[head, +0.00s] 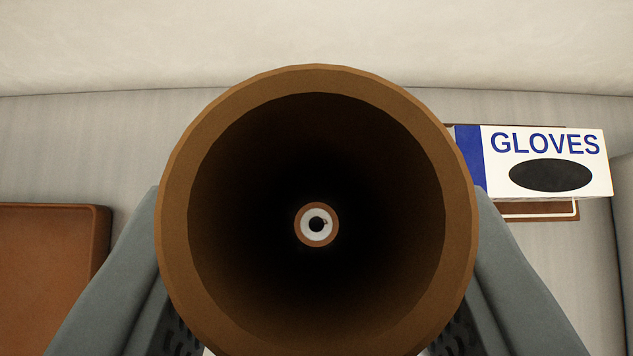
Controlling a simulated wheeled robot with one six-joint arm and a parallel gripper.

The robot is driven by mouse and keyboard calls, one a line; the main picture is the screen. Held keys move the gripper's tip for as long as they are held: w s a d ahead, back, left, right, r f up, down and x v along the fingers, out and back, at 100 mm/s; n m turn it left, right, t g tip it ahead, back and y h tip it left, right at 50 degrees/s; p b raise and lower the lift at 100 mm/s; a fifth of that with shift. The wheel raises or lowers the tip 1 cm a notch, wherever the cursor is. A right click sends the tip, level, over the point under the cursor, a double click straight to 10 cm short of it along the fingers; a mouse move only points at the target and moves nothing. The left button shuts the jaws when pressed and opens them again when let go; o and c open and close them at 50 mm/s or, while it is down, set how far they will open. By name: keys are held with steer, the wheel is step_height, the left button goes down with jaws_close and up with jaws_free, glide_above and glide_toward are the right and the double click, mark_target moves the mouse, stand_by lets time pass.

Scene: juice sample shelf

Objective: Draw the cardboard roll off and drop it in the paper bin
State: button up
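The brown cardboard roll (175,225) fills the middle of the head view, seen end-on with its open near end toward the camera. Its inside is dark. Deep in the middle shows a small round brown and white ring with a dark centre (317,224); I cannot tell what it belongs to. My gripper (317,275) has one grey finger close along each side of the roll, and it looks shut on it. The rim hides the inner faces of the fingers and the contact. The paper bin cannot be made out for certain.
A white and blue box marked GLOVES (550,160) is at the right, in front of a brown and white item (540,210) mostly hidden. A reddish-brown panel or tray (50,265) stands at the lower left. A pale wall lies behind.

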steer(key=shift+r, duration=0.7)
steer(key=shift+r, duration=0.15)
steer(key=shift+s, duration=0.1)
